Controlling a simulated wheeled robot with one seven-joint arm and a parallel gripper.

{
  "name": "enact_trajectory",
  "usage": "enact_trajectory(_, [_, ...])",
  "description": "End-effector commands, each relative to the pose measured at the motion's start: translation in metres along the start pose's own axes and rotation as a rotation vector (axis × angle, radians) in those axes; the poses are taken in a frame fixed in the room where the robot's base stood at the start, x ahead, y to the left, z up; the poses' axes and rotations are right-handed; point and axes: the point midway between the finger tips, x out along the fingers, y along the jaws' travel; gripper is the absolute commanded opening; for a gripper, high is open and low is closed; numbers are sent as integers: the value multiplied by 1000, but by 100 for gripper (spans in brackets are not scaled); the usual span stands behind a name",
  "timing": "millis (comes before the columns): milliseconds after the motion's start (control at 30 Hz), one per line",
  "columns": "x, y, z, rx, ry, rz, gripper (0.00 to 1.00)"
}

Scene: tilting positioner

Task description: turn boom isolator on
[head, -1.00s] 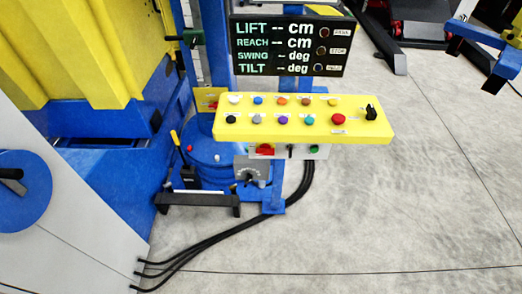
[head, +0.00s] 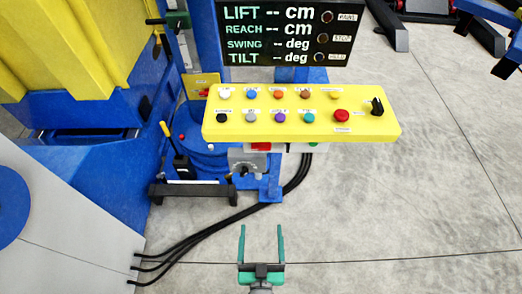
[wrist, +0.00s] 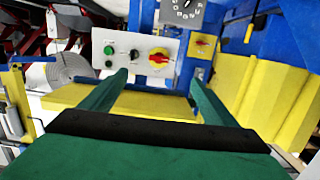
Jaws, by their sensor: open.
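Two red-and-yellow rotary switches show, and I cannot read which is the boom isolator. One rotary switch (wrist: 158,58) is on a pale panel (wrist: 134,46), beside a black knob and green buttons. In the head view this switch (head: 262,147) is partly hidden under the yellow console. The other switch (wrist: 203,44) is on a small yellow plate; this plate (head: 201,82) is left of the console in the head view. My gripper (head: 261,238) is open and empty, below and apart from the console. In the wrist view, my gripper's fingers (wrist: 158,80) spread below the pale panel.
The yellow console (head: 300,128) carries coloured buttons, a red mushroom button and a black switch. A display board (head: 283,35) stands above it. A grey dial box (head: 246,160) hangs below. Black cables (head: 225,220) run across the floor.

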Motion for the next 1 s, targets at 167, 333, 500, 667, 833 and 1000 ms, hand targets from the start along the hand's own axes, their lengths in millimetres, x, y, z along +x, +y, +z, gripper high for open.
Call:
enact_trajectory(167, [76, 0, 1, 2, 48, -1, 81])
enact_trajectory(333, [143, -1, -8, 2, 84, -2, 81])
enact_trajectory(500, [189, -1, -19, 3, 106, -4, 81])
enact_trajectory(667, [210, -1, -25, 3, 116, -4, 81])
enact_trajectory(833, [223, -1, -28, 3, 118, -4, 81])
enact_trajectory(1000, [248, -1, -31, 3, 119, -4, 81])
